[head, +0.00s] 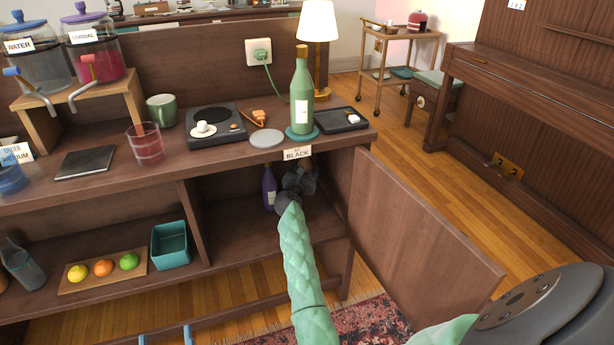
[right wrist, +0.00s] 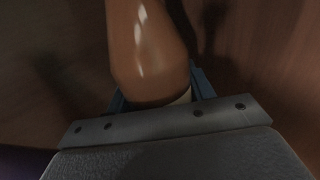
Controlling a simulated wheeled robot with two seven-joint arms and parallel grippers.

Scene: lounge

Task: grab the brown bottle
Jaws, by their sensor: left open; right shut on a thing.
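The brown bottle (right wrist: 147,50) fills the middle of the right wrist view, glossy, with a pale band at its near end. The blue fingers of my right gripper (right wrist: 160,94) are on both sides of it, shut on it. My left gripper (head: 164,335) shows only as two blue fingertips at the bottom edge, apart and empty.
A purple bottle (head: 269,188) stands just left of my right wrist in the compartment. The open cabinet door (head: 420,230) is to the right of my arm. A divider (head: 193,222) bounds the left side. A green bottle (head: 302,95) and a lamp (head: 318,25) stand on the counter above.

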